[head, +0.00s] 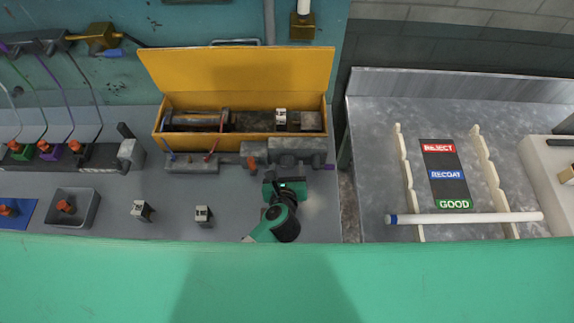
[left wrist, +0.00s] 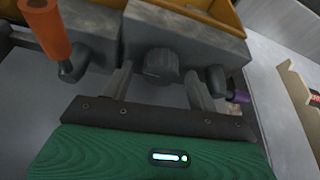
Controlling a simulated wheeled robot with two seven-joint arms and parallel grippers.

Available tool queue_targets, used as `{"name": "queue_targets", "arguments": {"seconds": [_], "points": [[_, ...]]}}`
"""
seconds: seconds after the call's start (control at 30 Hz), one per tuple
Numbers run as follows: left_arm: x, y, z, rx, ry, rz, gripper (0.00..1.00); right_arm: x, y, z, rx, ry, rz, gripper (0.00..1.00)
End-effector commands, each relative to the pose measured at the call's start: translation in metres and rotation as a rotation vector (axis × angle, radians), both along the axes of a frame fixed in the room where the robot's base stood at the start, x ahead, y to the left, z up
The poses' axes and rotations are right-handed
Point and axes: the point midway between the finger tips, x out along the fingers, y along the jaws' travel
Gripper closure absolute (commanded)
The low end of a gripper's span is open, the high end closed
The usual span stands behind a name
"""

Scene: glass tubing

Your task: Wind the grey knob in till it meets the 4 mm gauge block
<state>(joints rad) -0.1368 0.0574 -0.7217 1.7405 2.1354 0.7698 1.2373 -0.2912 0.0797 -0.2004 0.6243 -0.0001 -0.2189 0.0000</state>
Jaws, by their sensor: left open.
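The grey knob (left wrist: 162,63) is a dark ribbed knob on the front of a grey metal block (left wrist: 190,42). That block also shows in the head view (head: 292,146), below the yellow box. My left gripper (left wrist: 158,82) is open, with one finger on each side of the knob; I cannot tell if either touches. In the head view my left gripper (head: 285,178) is just in front of the block and covers the knob. Small pale-topped blocks stand on the bench, one at left (head: 142,209) and another nearer (head: 204,215). Their marks are unreadable, so I cannot tell which is 4 mm. My right gripper is out of view.
An orange handle (left wrist: 47,30) is left of the knob and a purple-tipped lever (left wrist: 238,96) is right. The open yellow box (head: 235,75) stands behind. A white tube (head: 465,217) lies across the rack on the right table. The bench's front left holds a grey tray (head: 88,198).

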Motion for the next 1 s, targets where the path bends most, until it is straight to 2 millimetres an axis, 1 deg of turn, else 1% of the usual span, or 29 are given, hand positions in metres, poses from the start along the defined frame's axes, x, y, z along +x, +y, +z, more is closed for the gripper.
{"name": "queue_targets", "arguments": {"seconds": [0.2,0.37,0.47,0.5,0.57,0.6,0.77,0.87,1.0], "points": [[0.005,0.0,-0.002,0.0,0.0,0.0,0.41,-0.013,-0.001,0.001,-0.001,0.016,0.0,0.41],[0.005,0.0,-0.002,0.0,0.0,0.0,0.41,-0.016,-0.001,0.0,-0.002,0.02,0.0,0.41],[0.005,0.0,-0.002,0.0,0.0,0.0,0.58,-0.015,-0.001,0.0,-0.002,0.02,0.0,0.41],[0.005,0.0,-0.002,0.001,0.0,0.0,0.66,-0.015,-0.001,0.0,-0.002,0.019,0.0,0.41],[0.005,0.0,-0.002,0.0,0.0,0.0,0.78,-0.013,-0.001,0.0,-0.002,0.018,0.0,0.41],[0.005,0.0,-0.002,0.001,0.0,-0.001,0.85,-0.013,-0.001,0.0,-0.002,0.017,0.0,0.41],[0.005,-0.001,-0.001,0.02,0.001,0.0,0.85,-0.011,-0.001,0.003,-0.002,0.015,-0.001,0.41],[0.004,-0.002,0.0,0.093,0.004,0.001,0.85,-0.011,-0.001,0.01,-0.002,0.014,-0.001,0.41],[0.004,-0.002,-0.001,0.244,0.006,0.002,0.85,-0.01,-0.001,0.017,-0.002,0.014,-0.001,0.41]]}}
